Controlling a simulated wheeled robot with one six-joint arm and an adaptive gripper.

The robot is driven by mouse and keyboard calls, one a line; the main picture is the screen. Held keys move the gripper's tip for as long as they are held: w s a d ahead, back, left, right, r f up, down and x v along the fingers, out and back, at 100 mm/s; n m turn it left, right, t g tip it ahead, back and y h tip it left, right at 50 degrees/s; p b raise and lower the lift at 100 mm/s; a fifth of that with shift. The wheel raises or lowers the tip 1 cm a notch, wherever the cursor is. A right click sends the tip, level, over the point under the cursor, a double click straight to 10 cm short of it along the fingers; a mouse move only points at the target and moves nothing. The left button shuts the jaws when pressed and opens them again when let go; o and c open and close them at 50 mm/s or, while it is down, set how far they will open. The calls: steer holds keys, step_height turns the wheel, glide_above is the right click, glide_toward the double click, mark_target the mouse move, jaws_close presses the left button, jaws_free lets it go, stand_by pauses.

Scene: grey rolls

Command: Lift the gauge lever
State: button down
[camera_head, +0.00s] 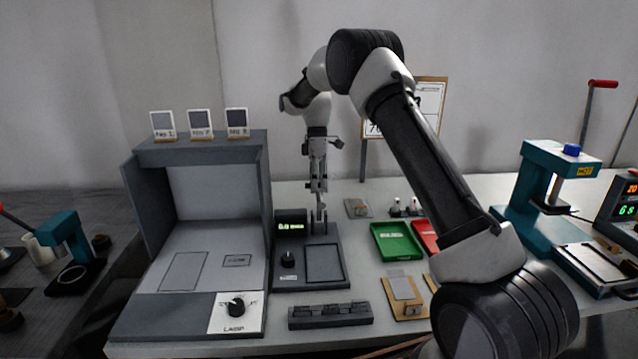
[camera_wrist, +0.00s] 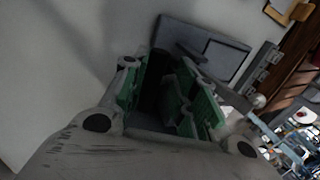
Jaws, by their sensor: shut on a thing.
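The gauge (camera_head: 283,271) is a dark grey device on the white table, with a lit green display (camera_head: 291,226), a black knob (camera_head: 288,259) and a flat rectangular plate on its right. My gripper (camera_head: 320,217) points down at the back of the gauge, just right of the display. It is shut on the gauge lever, which the fingers mostly hide. In the wrist view the green-padded fingers (camera_wrist: 165,97) stand close against the gauge body (camera_wrist: 187,32). How the lever sits between the pads is too dark to tell.
A grey lamp booth (camera_head: 196,256) with sample cards on top stands close on the left. A dark slotted block (camera_head: 330,316) lies in front. Green (camera_head: 397,241) and red (camera_head: 426,236) trays lie right. A teal press (camera_head: 530,215) stands farther right.

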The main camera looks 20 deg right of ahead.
steer(key=shift+f, duration=0.65)
steer(key=c, duration=1.4)
jaws_free()
steer(key=shift+w+d+f, duration=0.1)
steer(key=shift+f, duration=0.05)
steer(key=v, duration=1.2)
steer(key=shift+r, duration=0.3)
